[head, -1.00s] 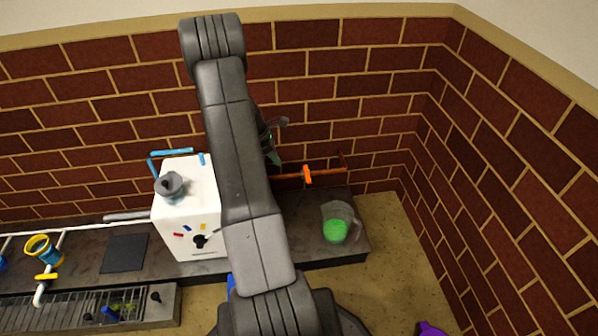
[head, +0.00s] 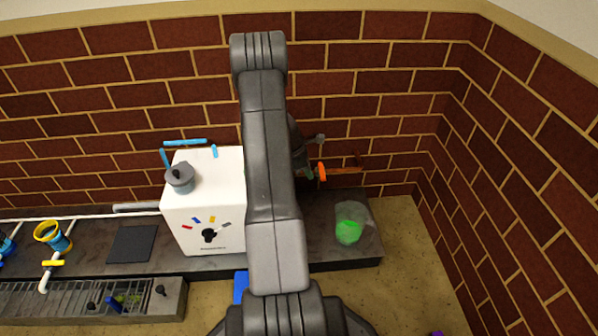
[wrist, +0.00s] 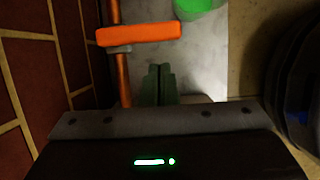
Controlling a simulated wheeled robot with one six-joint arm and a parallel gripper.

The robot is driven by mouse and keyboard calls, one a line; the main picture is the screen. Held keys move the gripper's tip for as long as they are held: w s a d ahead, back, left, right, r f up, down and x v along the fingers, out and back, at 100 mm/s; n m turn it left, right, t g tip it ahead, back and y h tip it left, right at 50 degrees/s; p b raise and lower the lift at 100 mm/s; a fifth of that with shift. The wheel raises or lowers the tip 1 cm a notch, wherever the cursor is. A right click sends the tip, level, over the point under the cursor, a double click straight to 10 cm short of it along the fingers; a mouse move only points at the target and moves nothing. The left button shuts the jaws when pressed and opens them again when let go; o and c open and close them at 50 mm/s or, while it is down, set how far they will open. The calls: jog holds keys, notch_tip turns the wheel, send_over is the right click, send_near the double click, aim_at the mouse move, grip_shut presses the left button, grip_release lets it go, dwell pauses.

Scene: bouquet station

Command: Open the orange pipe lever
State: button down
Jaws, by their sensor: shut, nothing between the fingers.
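The orange pipe lever (head: 322,172) sits on a thin copper-orange pipe (head: 345,168) along the brick wall, right of the white machine. In the wrist view the lever (wrist: 140,34) lies crosswise to the pipe (wrist: 122,75), reaching out to the right over the counter. My gripper (head: 312,174) is close beside the lever, partly hidden by my arm in the head view. In the wrist view my gripper's green fingers (wrist: 158,72) are together and empty, just short of the lever, with a small gap between them.
A clear jug with green liquid (head: 348,232) stands on the dark counter below the pipe. The white machine (head: 203,215) with a grey-lidded top stands left of my arm. The brick wall (head: 400,110) is close behind the pipe.

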jog(key=shift+d, duration=0.85)
